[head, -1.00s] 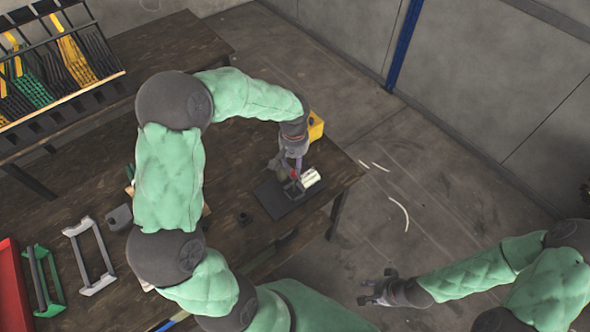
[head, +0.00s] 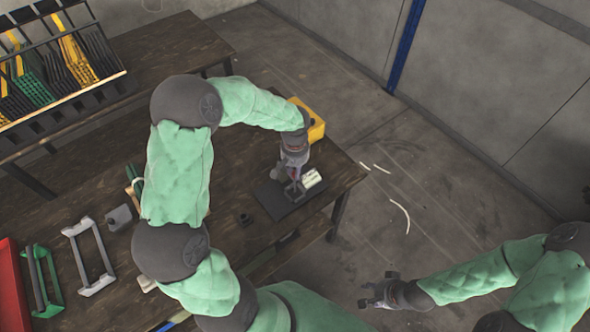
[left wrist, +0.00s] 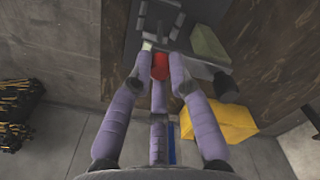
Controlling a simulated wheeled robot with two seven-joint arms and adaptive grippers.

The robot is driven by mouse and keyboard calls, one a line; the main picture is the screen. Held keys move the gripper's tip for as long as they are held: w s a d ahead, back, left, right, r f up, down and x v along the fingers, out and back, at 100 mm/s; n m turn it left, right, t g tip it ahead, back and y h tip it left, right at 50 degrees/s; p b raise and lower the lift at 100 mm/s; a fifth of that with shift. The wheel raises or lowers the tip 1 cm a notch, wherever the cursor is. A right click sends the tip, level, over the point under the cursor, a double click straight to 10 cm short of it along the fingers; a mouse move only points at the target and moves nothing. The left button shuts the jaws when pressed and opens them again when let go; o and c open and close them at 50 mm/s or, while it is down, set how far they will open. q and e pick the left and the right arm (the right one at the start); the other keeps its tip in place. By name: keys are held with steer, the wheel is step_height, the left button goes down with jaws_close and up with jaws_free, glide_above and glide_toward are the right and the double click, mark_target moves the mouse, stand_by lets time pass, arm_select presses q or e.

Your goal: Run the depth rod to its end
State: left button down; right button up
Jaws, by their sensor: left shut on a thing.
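My left gripper (head: 292,180) is over the small press on the dark base plate (head: 290,212) at the right end of the table. In the left wrist view its purple fingers (left wrist: 159,68) are shut around a red knob-like part (left wrist: 160,66) in front of the grey press frame (left wrist: 170,40). The gripper hides most of the press in the head view, and I cannot make out the depth rod's shaft. A cream block (head: 312,178) sits beside the press. My right gripper (head: 377,288) is empty and open above the floor, away from the table.
A yellow box (head: 316,128) stands just behind my left wrist. A small dark piece (head: 244,219) lies left of the plate. A bin rack (head: 60,60) stands behind.

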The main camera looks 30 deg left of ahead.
arm_select(q)
steer(key=shift+r, duration=0.1)
step_height(320, 180, up, 3)
steer(key=shift+r+p, duration=0.15)
steer(key=shift+p, duration=0.8)
steer(key=shift+w, duration=0.1)
steer(key=c, duration=1.1)
jaws_free()
steer(key=shift+c, duration=0.2)
step_height(320, 180, up, 12)
